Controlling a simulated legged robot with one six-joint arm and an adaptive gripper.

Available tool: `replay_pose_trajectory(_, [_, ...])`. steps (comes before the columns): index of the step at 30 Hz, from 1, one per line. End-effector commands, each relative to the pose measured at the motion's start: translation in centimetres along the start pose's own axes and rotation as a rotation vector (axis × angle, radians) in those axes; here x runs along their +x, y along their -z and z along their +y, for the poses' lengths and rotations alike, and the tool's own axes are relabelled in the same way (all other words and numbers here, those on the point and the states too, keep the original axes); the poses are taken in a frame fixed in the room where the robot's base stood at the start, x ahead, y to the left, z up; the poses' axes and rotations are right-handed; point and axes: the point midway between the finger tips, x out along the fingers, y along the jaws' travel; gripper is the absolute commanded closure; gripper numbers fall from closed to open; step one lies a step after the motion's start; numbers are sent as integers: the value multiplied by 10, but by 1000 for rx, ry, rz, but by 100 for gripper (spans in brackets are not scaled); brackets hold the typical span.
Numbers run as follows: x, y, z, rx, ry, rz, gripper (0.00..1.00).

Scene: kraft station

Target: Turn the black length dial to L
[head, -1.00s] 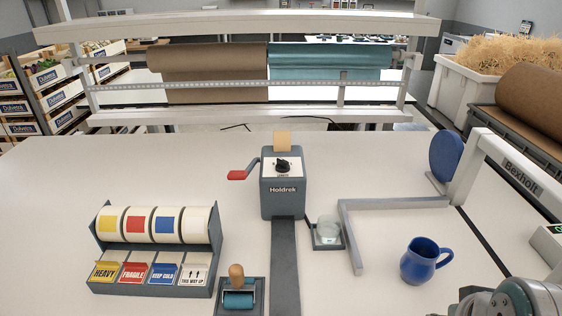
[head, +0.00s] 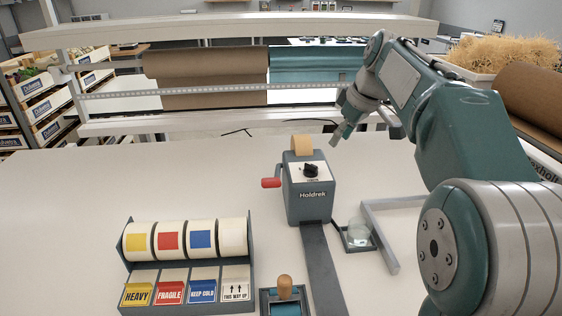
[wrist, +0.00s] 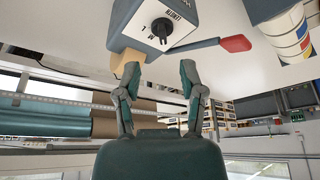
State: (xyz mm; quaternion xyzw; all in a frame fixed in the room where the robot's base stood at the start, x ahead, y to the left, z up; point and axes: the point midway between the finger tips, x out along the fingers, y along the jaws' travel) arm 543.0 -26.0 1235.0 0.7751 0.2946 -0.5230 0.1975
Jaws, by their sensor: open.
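The black length dial (head: 311,171) sits on the white sloped face of the grey Holdrek tape dispenser (head: 308,205). In the wrist view the dial (wrist: 161,27) shows close up, with letters beside it, among them M and L; its exact setting is too small to tell. My gripper (head: 337,138) is up and to the right of the dispenser in the head view, apart from it. In the wrist view my gripper (wrist: 189,72) has its two fingers spread, with nothing between them.
A red-handled crank (head: 271,182) sticks out of the dispenser's left side. A label holder (head: 188,262) with several rolls stands at front left. The table's left side is clear.

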Motion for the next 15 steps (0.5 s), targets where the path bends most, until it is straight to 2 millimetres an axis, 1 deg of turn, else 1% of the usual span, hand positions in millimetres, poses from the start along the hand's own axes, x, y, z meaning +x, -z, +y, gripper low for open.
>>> replay_pose_trajectory(1, [6, 11, 1, -26, 10, 0, 49])
replay_pose_trajectory(3, [12, 26, -4, -57, 17, 1, 49])
replay_pose_trajectory(6, [17, 37, -10, -78, 24, 1, 49])
replay_pose_trajectory(8, [20, 36, -9, -81, 27, 3, 49])
replay_pose_trajectory(11, [28, 27, 0, -77, 33, 7, 49])
replay_pose_trajectory(15, [50, 18, 10, -73, 39, 10, 49])
